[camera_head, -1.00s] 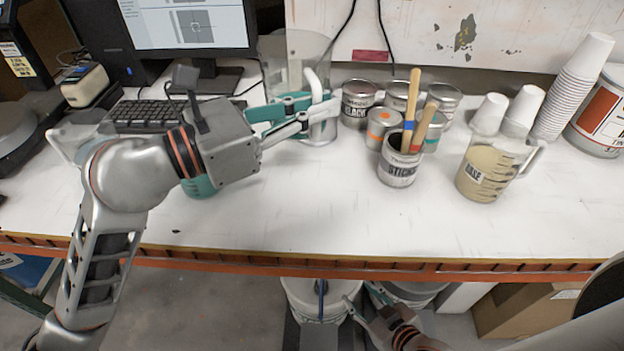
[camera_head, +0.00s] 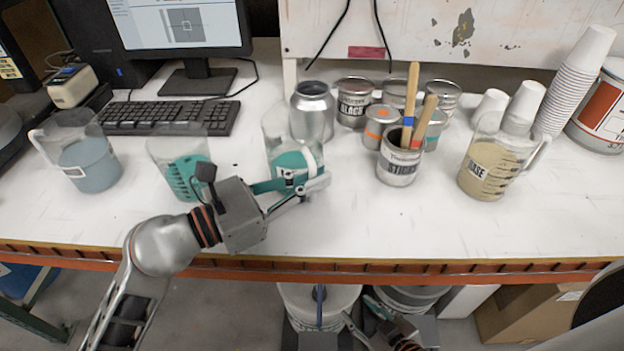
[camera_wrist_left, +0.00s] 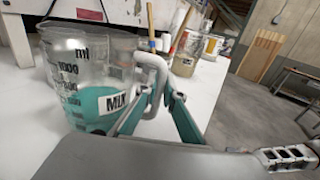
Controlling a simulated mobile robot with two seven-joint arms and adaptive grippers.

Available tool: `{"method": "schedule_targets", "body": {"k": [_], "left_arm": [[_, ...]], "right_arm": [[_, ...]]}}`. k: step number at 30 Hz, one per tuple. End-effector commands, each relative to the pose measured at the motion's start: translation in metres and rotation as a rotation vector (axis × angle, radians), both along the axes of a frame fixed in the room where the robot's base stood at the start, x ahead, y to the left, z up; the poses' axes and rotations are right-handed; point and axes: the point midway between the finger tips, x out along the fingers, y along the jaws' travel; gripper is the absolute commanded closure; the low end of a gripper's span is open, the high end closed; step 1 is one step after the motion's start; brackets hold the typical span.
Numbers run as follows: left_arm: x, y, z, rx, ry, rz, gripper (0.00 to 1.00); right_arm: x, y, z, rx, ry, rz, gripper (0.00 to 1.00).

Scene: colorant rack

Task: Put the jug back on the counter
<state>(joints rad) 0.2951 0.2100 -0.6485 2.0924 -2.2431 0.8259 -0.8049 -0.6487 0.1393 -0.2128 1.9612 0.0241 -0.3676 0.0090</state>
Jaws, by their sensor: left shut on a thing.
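The jug (camera_head: 293,158) is clear, with teal liquid in its lower part. It is upright over the white counter (camera_head: 330,225), near the middle. In the left wrist view the jug (camera_wrist_left: 90,70) shows black scale marks and a "MIX" label. My left gripper (camera_head: 305,188) is shut on its white handle (camera_wrist_left: 155,75), on the jug's near right side. I cannot tell whether the jug's base touches the counter. My right gripper (camera_head: 363,318) is low, below the counter's front edge, with its fingers apart and nothing seen between them.
A second teal jug (camera_head: 180,170) and a grey-blue jug (camera_head: 90,165) stand to the left. A silver can (camera_head: 312,112) is close behind the held jug. The stick can (camera_head: 398,170) and beige jug (camera_head: 487,170) stand right. The counter's front strip is clear.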

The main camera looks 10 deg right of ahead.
Motion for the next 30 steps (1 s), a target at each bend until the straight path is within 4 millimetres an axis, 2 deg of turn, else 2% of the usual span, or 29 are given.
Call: {"method": "schedule_targets", "body": {"k": [12, 13, 15, 27, 30], "left_arm": [[0.0, 0.0, -0.003, -0.001, -0.006, 0.002, 1.0], [0.0, 0.0, -0.004, 0.001, -0.002, 0.001, 0.89], [0.0, 0.0, -0.004, 0.0, -0.002, 0.001, 0.75], [0.0, 0.0, 0.001, -0.001, -0.002, 0.0, 0.75], [-0.002, 0.011, -0.002, 0.002, -0.001, 0.003, 0.75]], "right_arm": [[-0.001, 0.0, -0.002, 0.0, 0.001, 0.0, 0.6], [0.0, 0.0, -0.002, 0.0, 0.001, 0.0, 0.6], [0.0, 0.0, -0.001, 0.0, 0.001, 0.0, 0.6], [0.0, 0.0, 0.001, 0.0, -0.001, -0.001, 0.6], [0.0, 0.0, -0.001, 0.0, -0.001, 0.0, 0.6]]}}
